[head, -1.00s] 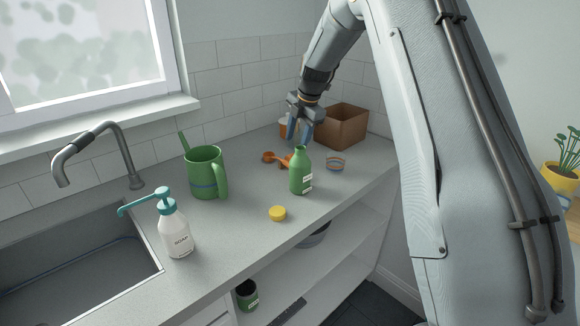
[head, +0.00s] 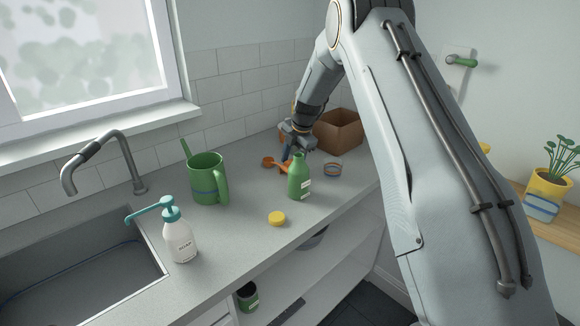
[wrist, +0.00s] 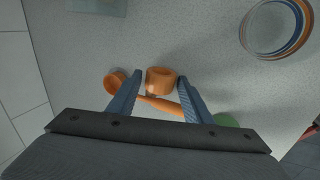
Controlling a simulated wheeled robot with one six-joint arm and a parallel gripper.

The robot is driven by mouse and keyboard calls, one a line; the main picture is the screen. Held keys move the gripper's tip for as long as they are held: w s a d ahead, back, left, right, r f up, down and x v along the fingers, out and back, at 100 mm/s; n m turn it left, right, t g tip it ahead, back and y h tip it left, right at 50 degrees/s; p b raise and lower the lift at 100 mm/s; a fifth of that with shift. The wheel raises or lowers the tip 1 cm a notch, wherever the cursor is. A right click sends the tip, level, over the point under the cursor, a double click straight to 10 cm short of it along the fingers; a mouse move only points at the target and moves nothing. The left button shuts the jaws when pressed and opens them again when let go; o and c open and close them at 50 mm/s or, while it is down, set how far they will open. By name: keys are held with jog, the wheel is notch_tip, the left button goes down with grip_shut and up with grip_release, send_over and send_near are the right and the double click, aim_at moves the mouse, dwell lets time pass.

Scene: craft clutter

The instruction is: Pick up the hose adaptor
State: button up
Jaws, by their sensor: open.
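The hose adaptor appears to be the short, thick orange cylinder (wrist: 160,80) in the wrist view. It lies on the counter and appears between and beyond my fingertips, with a gap on both sides. In the head view I cannot clearly separate it from the orange scoop. My gripper (wrist: 159,78) is open and empty, pointing down above the counter. In the head view my gripper (head: 287,154) is just behind the green bottle. How far the fingertips are above the adaptor I cannot tell.
An orange scoop (wrist: 115,82) lies close by, its handle crossing below the jaws. The green bottle (head: 299,178) stands close in front. A striped ring-shaped item (head: 332,169) is to the right, a brown box (head: 340,132) behind. A yellow lid (head: 277,218) lies nearer, with clear counter around it.

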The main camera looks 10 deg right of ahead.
jog(key=c, duration=0.9)
jog(key=shift+r+b, duration=1.9)
jog(key=shift+r, duration=3.1)
